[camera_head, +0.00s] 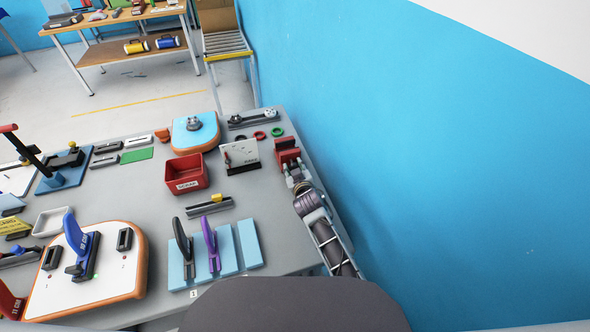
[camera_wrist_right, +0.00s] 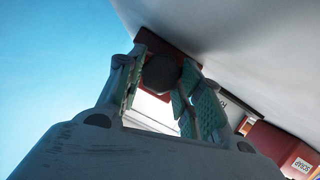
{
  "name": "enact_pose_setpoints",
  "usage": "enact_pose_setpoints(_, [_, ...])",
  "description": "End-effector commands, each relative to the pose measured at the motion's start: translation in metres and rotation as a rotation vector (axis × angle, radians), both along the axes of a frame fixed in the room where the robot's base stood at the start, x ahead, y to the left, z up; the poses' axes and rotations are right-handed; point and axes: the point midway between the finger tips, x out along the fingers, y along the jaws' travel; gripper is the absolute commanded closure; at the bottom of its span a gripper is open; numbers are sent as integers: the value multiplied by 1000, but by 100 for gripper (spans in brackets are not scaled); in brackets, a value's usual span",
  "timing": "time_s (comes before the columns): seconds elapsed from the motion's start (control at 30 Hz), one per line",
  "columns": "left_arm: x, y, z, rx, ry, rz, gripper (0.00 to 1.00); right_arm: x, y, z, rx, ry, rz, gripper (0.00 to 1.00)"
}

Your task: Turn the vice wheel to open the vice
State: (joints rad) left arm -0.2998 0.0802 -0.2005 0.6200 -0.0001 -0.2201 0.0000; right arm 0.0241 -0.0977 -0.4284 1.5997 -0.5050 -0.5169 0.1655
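The red vice (camera_head: 287,152) stands at the right edge of the grey table, close to the blue wall. My right gripper (camera_head: 297,176) is at the near end of the vice, its arm coming up from below. In the right wrist view, the open fingers (camera_wrist_right: 163,92) stand apart, with a dark round part (camera_wrist_right: 161,73), which looks like the vice wheel, between or just beyond their tips. I cannot tell whether they touch it. The dark red vice body (camera_wrist_right: 153,42) shows behind it. The wheel is hidden by my gripper in the head view. My left gripper is not in view.
A white board (camera_head: 240,154) stands just left of the vice. A red scrap bin (camera_head: 186,174) is further left. Green (camera_head: 277,132) and red (camera_head: 259,135) rings lie behind. The blue wall (camera_head: 420,150) rises close on the right. Blue boards with clamps (camera_head: 205,255) lie in front.

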Motion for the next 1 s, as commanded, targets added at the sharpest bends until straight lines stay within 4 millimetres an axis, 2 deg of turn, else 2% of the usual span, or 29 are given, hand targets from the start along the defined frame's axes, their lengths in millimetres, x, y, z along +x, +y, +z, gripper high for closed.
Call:
enact_pose_setpoints(0.03, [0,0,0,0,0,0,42,0,0,0,0,-1,0,58])
enact_pose_setpoints(0.17, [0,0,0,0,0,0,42,0,0,0,0,-1,0,43])
enact_pose_setpoints(0.67, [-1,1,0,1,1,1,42,0,0,6,2,-2,0,43])
enact_pose_setpoints(0.87, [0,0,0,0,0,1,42,1,0,25,2,-3,0,43])
enact_pose_setpoints(1.0, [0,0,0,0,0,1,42,1,0,44,2,-4,0,43])
